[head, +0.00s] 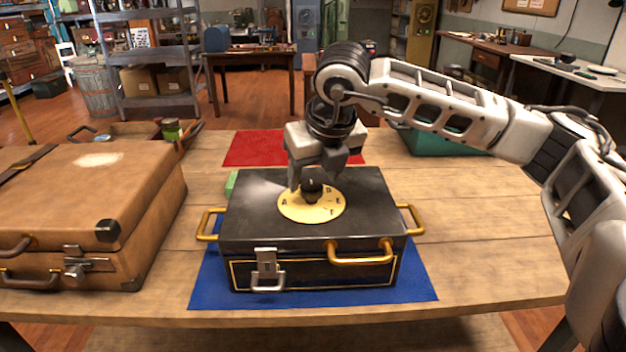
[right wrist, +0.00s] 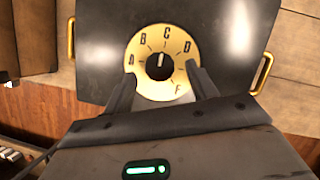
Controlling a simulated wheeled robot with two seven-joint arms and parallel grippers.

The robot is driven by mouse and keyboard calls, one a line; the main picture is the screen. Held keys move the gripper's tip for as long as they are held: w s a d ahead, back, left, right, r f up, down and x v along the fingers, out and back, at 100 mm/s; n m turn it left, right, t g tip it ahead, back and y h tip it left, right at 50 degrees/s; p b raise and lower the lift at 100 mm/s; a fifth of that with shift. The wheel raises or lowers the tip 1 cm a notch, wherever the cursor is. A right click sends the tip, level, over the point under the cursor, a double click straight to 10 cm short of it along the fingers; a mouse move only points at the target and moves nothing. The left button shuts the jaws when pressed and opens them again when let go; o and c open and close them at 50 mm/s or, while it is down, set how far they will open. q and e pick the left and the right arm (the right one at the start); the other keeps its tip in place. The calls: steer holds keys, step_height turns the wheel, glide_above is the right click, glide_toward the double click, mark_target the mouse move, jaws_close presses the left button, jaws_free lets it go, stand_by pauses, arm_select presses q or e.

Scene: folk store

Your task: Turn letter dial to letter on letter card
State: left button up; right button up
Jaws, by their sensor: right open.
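A black case (head: 375,205) with brass handles lies closed on the table. On its lid is a round yellow letter dial (head: 325,207) with a black knob (head: 312,189). In the right wrist view the dial plate (right wrist: 143,84) shows A, B, C, D and F; a finger covers the stretch between D and F. The knob (right wrist: 159,67) has a white mark pointing up, close to C. My right gripper (head: 318,178) is open over the dial, its fingertips either side of the knob and apart from it. I cannot make out a letter card. My left gripper is out of view.
The case stands on a blue mat (head: 212,287). A brown suitcase (head: 80,200) is close on the left. A red mat (head: 250,148) and a teal case (head: 440,140) lie behind. A small green object (head: 231,184) shows behind the black case. The table's right side is clear.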

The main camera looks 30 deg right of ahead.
steer(key=shift+x, duration=1.1)
steer(key=c, duration=1)
